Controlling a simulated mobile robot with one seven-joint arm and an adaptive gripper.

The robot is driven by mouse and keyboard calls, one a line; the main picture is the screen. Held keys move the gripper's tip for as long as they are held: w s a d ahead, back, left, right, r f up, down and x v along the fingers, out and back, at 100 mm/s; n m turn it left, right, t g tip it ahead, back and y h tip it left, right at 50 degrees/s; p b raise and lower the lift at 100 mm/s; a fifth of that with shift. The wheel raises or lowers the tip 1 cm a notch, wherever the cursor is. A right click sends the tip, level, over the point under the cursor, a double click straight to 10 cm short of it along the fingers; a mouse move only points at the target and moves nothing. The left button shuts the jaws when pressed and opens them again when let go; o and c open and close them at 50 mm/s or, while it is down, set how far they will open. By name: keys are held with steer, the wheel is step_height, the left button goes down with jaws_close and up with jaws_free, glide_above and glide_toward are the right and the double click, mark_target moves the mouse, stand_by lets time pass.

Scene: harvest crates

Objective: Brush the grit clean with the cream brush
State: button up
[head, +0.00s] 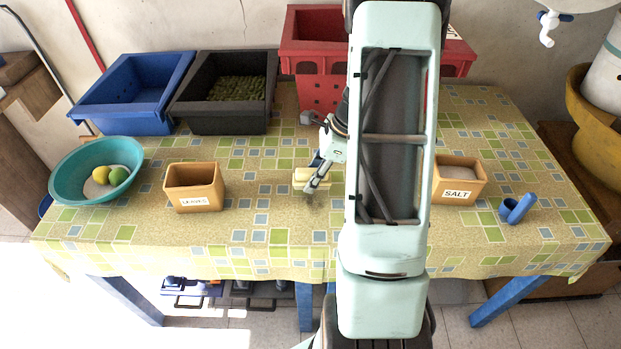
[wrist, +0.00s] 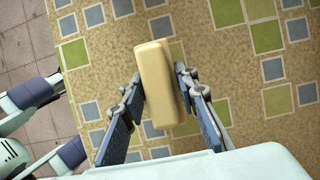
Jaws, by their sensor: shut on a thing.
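The cream brush (wrist: 156,88) is a pale block standing out between the two fingers of my gripper (wrist: 160,80) in the wrist view. The fingers are shut on its sides. In the head view the brush (head: 304,175) shows at the end of my gripper (head: 313,182), over the middle of the table, left of my arm. I cannot tell whether its underside touches the cloth. The grit does not stand out from the speckled tablecloth in either view; part of the table is hidden behind my arm.
The patterned table (head: 265,225) holds a box labelled LEAVES (head: 194,186), a SALT box (head: 459,180), a teal bowl (head: 70,180) with fruit and a blue object (head: 517,208). Blue (head: 135,92), black (head: 225,122) and red (head: 318,50) crates stand behind. The front middle looks clear.

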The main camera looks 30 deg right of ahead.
mark_target(309, 171)
steer(key=shift+r+p, duration=1.5)
steer(key=shift+r, duration=0.75)
